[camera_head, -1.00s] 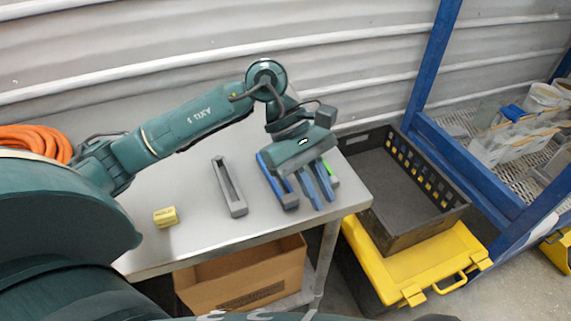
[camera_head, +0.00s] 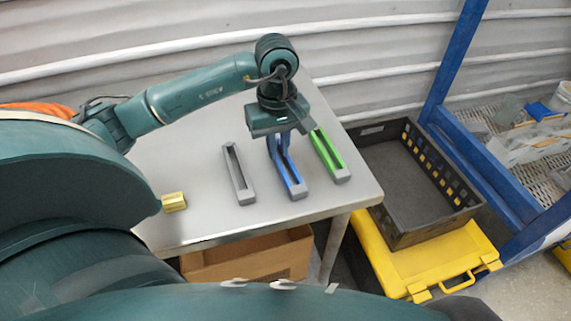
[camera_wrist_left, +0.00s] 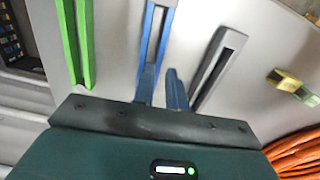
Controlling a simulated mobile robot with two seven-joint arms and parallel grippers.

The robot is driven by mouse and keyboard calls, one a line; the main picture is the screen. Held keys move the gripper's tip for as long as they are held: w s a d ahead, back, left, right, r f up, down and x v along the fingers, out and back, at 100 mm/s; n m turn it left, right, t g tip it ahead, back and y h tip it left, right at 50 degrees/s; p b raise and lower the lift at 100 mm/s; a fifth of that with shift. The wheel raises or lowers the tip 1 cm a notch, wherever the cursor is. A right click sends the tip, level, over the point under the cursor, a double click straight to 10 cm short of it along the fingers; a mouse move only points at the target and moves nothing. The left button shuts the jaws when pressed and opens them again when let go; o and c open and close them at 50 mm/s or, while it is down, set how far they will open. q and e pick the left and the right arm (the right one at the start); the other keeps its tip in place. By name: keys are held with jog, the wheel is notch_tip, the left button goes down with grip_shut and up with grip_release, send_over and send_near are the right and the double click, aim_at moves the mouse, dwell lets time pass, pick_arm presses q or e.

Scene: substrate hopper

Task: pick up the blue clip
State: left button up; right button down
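The blue clip (camera_head: 291,180), a long narrow channel with a grey end, lies on the grey table between a grey clip and a green clip. My left gripper (camera_head: 279,151) is over its far part, pointing down. In the left wrist view, the two blue fingers (camera_wrist_left: 162,85) stand apart, and the blue clip (camera_wrist_left: 157,35) runs up from the left finger. The gripper hides the clip's far end. I cannot tell whether the fingers touch it. My right gripper is not in view.
The grey clip (camera_head: 238,173) lies to the left and the green clip (camera_head: 328,155) close to the right. A small yellow block (camera_head: 174,202) is near the table's front edge. A black crate (camera_head: 408,235) stands right of the table (camera_head: 205,175). A corrugated wall is behind.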

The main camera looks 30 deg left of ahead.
aim_at(279, 163)
pick_arm(q)
notch_tip(279, 163, down, 4)
jog(key=shift+w+f+p, duration=0.1)
jog(key=shift+f+p, duration=0.1)
jog(key=shift+p, duration=0.2)
jog(key=shift+c, duration=0.3)
grip_shut()
